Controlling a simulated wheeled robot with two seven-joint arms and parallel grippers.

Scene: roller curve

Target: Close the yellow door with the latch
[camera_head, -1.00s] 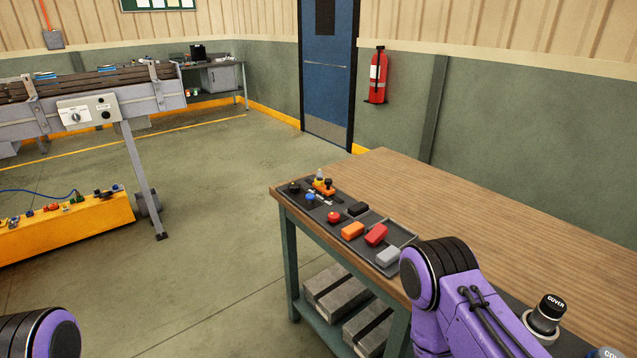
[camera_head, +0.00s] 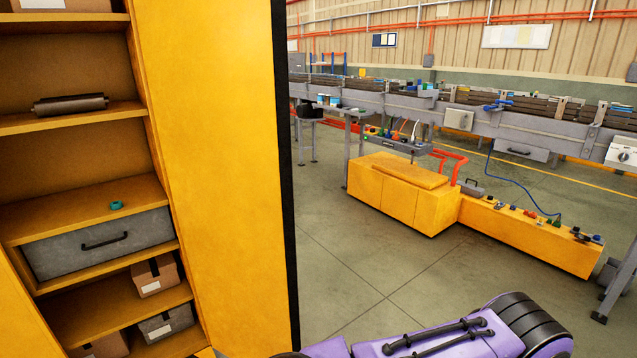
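A yellow cabinet stands close at the left, with its shelves (camera_head: 95,118) exposed. A large yellow door panel (camera_head: 215,150) with a dark edge stands just right of the shelves. Another yellow panel (camera_head: 25,315) shows at the lower left edge. I cannot see a latch. One of my purple arms crosses the bottom right, below the door's right edge. Neither gripper shows in the view.
The shelves hold a dark roller (camera_head: 70,104), a teal ring (camera_head: 117,205), a grey drawer (camera_head: 100,243) and cardboard boxes (camera_head: 155,275). A low yellow unit (camera_head: 405,195) and a conveyor (camera_head: 480,122) stand beyond. The floor (camera_head: 385,270) between is clear.

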